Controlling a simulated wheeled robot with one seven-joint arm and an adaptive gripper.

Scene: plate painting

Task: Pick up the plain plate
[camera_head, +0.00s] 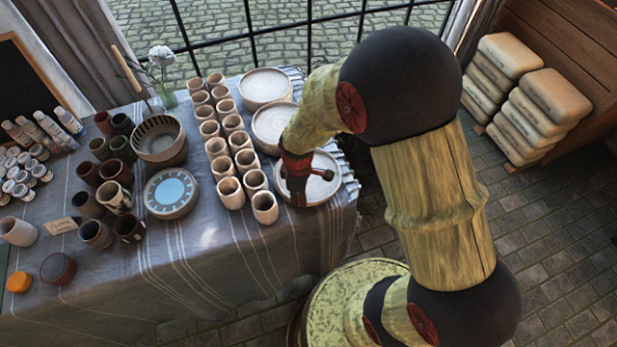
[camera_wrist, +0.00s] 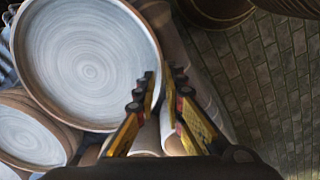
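A plain pale plate with a brown rim (camera_head: 322,190) is at the front right of the cloth-covered table in the head view. It fills the upper left of the wrist view as a round plate with faint rings (camera_wrist: 85,60). My gripper (camera_head: 298,192) points down at this plate's left part. In the wrist view, its fingertips (camera_wrist: 162,78) are a narrow gap apart, one over the plate's inner side and one just outside the rim. I cannot tell whether they press on the rim. Part of the plate is hidden behind my gripper.
Two more piles of plain plates stand behind, one in the middle (camera_head: 270,122) and one at the back (camera_head: 264,84). Rows of beige cups (camera_head: 230,192) stand close on the left. A blue patterned plate (camera_head: 170,192) and dark cups are farther left.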

